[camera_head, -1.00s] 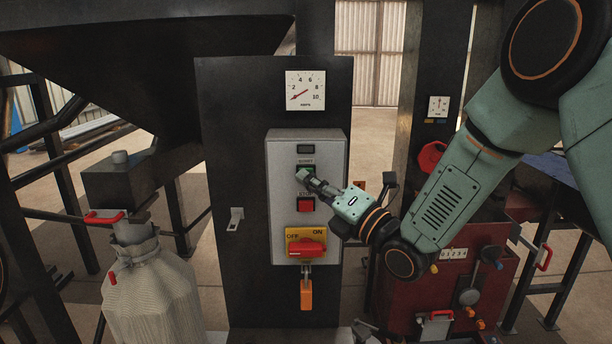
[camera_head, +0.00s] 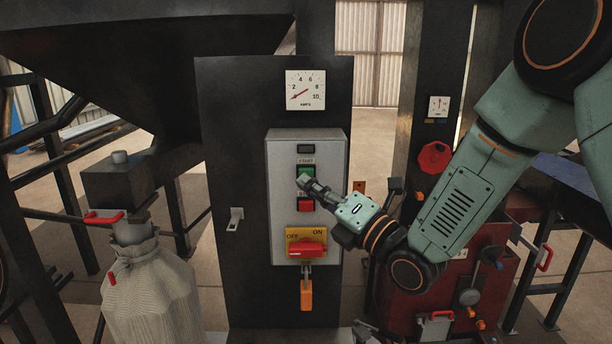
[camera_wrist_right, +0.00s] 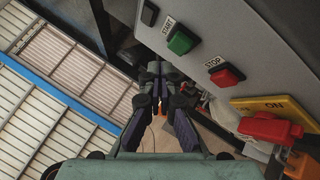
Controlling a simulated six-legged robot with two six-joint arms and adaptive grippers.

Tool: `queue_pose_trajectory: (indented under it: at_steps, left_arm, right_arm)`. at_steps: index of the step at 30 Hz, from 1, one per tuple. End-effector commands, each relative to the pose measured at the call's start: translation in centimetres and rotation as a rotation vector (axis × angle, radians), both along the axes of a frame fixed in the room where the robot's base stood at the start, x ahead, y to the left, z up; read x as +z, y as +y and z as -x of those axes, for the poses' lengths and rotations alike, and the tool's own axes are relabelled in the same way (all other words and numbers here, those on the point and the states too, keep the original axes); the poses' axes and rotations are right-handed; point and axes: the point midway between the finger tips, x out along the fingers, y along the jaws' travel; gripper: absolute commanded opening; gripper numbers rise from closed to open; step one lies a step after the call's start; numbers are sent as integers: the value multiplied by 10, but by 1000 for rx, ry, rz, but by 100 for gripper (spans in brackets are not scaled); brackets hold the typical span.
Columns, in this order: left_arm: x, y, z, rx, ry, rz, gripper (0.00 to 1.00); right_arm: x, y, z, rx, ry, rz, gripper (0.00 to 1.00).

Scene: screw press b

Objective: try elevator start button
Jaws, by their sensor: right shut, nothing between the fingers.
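The green start button (camera_head: 306,171) is on the grey control box (camera_head: 278,222), under a START label. It also shows in the right wrist view (camera_wrist_right: 181,41). My right gripper (camera_head: 303,182) is shut and empty. In the head view its fingertips overlap the box between the two buttons. In the wrist view the fingertips (camera_wrist_right: 160,70) appear beside the panel, apart from the green button. My left gripper is not in view.
A red rotary handle (camera_head: 309,249) on a yellow OFF/ON plate is low on the box, with an orange padlock (camera_head: 306,294) below. An amps gauge (camera_head: 305,90) is above. A red box (camera_head: 410,285) with levers stands at right, a sack (camera_head: 150,290) at left.

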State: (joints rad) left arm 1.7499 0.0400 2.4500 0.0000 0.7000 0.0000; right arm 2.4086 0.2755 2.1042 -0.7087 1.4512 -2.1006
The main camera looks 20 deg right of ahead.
Motion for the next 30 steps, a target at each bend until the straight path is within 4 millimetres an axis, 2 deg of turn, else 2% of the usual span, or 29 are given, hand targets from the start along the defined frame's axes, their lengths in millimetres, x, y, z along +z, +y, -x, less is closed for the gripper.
queue_pose_trajectory:
  at_steps: [15,30]
  left_arm:
    - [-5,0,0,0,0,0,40]
    - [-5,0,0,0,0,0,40]
  right_arm:
    - [0,11,39,0,0,1,0]
    - [0,11,40,0,0,1,0]
